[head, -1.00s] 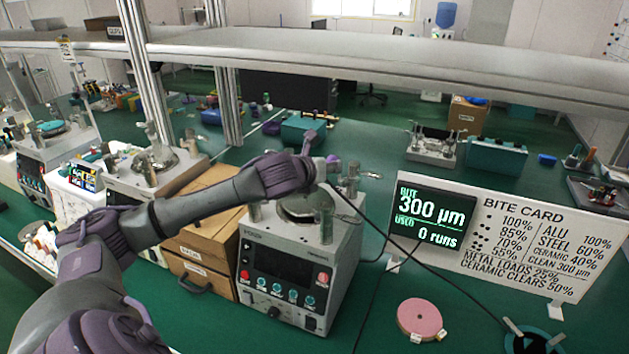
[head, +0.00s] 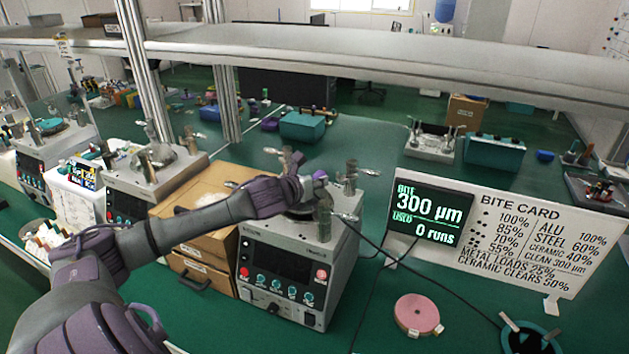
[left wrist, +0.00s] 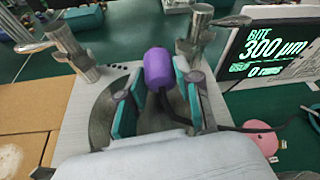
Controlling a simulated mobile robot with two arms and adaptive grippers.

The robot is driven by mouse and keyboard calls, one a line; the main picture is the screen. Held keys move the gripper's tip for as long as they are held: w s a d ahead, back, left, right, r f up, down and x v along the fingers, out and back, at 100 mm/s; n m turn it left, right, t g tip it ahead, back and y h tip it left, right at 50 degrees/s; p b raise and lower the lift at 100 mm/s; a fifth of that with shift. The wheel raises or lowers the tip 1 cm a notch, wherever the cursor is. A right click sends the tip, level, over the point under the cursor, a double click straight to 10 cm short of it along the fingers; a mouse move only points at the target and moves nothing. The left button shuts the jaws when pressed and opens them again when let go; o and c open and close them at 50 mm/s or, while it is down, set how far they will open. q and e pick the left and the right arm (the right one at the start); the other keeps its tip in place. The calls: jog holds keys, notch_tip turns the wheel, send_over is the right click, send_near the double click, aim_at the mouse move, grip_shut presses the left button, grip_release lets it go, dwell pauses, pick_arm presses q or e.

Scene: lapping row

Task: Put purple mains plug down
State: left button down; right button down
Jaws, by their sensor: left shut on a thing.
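The purple mains plug (left wrist: 158,70) is a rounded purple body with a black cord, clear in the left wrist view. My left gripper (left wrist: 160,84) is shut on it, with a teal pad on each side. In the head view my left gripper (head: 314,186) is over the top of the grey lapping machine (head: 284,268); the plug is mostly hidden there. In the left wrist view the plug is over or in front of the machine's round dark plate (left wrist: 103,112); I cannot tell if it touches. The black cord runs right and down. My right gripper is not in view.
Metal clamp posts (left wrist: 70,48) stand around the plate, close to my gripper. The bite card sign (head: 530,232) and its display (head: 430,212) stand to the right. A pink disc (head: 417,314) lies on the green bench. Wooden boxes (head: 196,240) stand left of the machine.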

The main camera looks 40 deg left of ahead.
pick_arm(q)
jog(key=shift+a+f, duration=0.1)
jog(key=shift+f, duration=0.3)
jog(key=c, duration=0.8)
grip_release()
